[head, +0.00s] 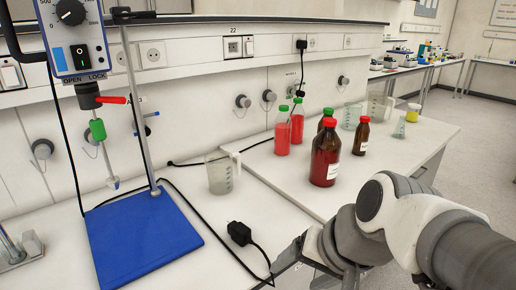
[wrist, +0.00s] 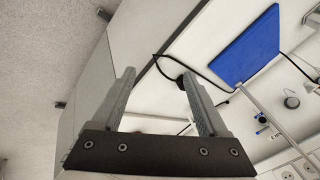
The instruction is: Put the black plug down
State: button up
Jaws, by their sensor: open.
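The black plug (head: 240,233) lies on the white bench top (head: 205,268), near its front edge, in the head view. Its black cord runs down to the right to the bench edge. In the wrist view the plug (wrist: 181,81) shows as a dark shape at the tip of the right finger, which partly hides it. My gripper (wrist: 159,73) is open, its two grey fingers wide apart with nothing held between them. Whether the right finger touches the plug cannot be told. In the head view my arm comes in from the lower right.
A blue stand base (head: 145,235) is left of the plug, with a clear beaker (head: 222,172) behind it. Red-filled bottles, including a large brown one (head: 325,155), stand on the right bench. Another black plug (head: 301,45) sits in a wall socket. Bench around the loose plug is mostly clear.

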jog(key=d+n+h, duration=0.1)
jog(key=s+d+r+n+h, duration=0.1)
jog(key=d, duration=0.1)
jog(key=d+r+n+t+h, duration=0.1)
jog(key=d+n, duration=0.1)
jog(key=shift+s+r, duration=0.2)
jog(key=shift+s, duration=0.2)
jog(key=shift+r, duration=0.1)
